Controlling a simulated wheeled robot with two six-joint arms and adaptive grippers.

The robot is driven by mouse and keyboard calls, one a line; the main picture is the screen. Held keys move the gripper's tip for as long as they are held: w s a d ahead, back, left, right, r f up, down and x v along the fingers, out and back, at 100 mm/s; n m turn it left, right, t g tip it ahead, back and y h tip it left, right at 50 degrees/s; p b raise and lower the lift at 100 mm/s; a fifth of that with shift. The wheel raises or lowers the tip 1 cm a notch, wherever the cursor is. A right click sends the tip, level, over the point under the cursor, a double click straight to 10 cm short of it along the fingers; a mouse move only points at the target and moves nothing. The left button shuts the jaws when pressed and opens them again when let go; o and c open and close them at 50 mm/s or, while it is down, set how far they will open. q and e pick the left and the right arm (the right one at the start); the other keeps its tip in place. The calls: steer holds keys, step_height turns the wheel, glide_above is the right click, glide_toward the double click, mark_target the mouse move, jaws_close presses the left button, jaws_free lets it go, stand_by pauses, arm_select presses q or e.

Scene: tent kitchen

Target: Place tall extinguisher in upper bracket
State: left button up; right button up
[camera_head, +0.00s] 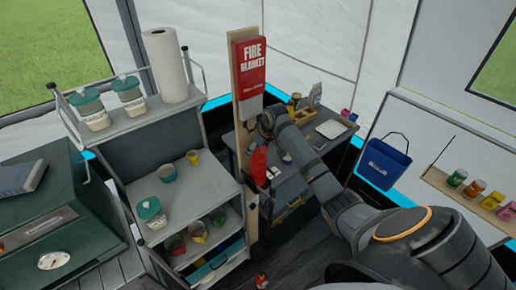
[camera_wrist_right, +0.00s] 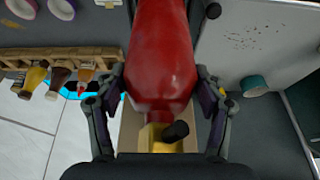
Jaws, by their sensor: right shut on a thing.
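A red extinguisher (camera_head: 258,165) is in front of the wooden post in the head view. In the right wrist view the red cylinder (camera_wrist_right: 160,55) fills the space between the fingers. My right gripper (camera_wrist_right: 160,90) is shut on it, with a finger on each side. In the head view the right gripper (camera_head: 264,140) is partly hidden by its own wrist. A small dark part (camera_head: 252,208) sits lower on the post; I cannot tell its shape. The upper bracket is not clearly visible. Whether the extinguisher touches the post cannot be told. My left gripper is not in view.
A red fire blanket box (camera_head: 250,68) hangs on the wooden post (camera_head: 236,105). A grey shelf unit (camera_head: 150,125) with cups and jars stands left of it. A grey desk (camera_head: 322,150) stands behind my arm. A small red object (camera_head: 261,280) is on the floor.

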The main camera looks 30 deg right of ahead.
steer(key=shift+f, duration=0.25)
steer(key=o, duration=1.8)
steer(key=shift+s, duration=0.1)
steer(key=shift+r, duration=0.35)
steer(key=b+v, duration=0.3)
steer(key=v, duration=0.9)
steer(key=shift+r, duration=0.3)
